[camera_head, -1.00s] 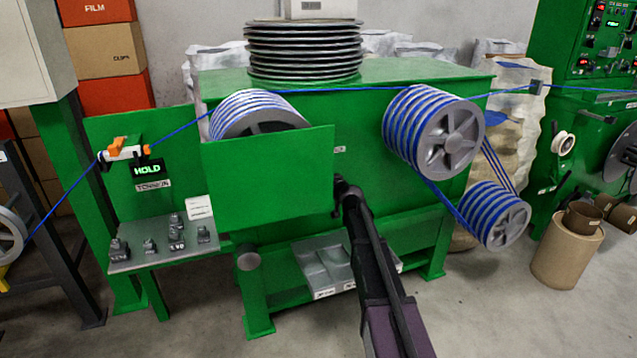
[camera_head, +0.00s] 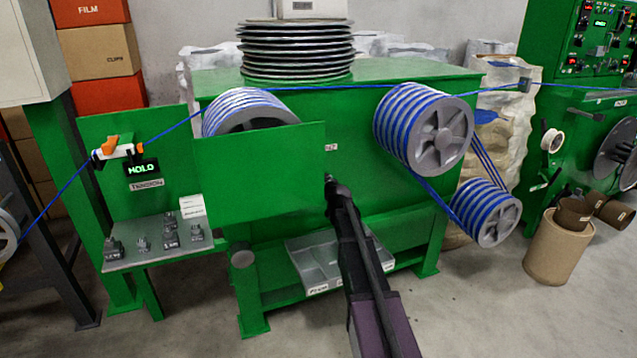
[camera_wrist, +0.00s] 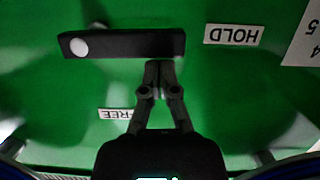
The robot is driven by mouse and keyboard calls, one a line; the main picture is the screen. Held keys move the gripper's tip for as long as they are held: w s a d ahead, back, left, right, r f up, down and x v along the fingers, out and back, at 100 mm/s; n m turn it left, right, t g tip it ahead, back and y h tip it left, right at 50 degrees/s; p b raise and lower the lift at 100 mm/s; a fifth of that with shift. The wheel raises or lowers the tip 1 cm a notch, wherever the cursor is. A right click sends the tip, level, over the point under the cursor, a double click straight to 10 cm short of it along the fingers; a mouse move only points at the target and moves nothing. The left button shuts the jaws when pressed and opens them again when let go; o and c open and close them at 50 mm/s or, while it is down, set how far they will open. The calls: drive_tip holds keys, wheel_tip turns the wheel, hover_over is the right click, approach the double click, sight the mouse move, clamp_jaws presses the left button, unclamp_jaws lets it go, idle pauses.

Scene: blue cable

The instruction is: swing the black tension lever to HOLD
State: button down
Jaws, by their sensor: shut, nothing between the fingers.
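The black tension lever (camera_wrist: 125,44) lies nearly level across the upper part of the wrist view, with a pale round disc near its left end. Its right end points toward the white HOLD label (camera_wrist: 233,34), upside down in this view, with a small gap between. A FREE label (camera_wrist: 116,114) is lower left, partly hidden by a finger. My gripper (camera_wrist: 160,66) is shut and empty, fingertips at the lever's lower edge near its right end; touching or just apart, I cannot tell. In the head view my gripper (camera_head: 329,182) is by the right edge of a green panel, and the lever is hidden.
The green panel (camera_head: 260,165) stands left of my gripper. Blue cable runs over ribbed drums (camera_head: 440,135) to the right. A lit sign (camera_head: 142,168) reading HOLD is at left above a small shelf (camera_head: 150,255) of parts. A grey tray (camera_head: 305,268) sits below.

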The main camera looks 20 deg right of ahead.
drive_tip(key=shift+r, duration=0.1)
drive_tip(key=s+r+p, duration=0.6)
drive_tip(key=s, duration=0.3)
drive_tip(key=shift+s+d, duration=0.35)
drive_tip(key=shift+d, duration=0.05)
idle(0.3)
idle(0.5)
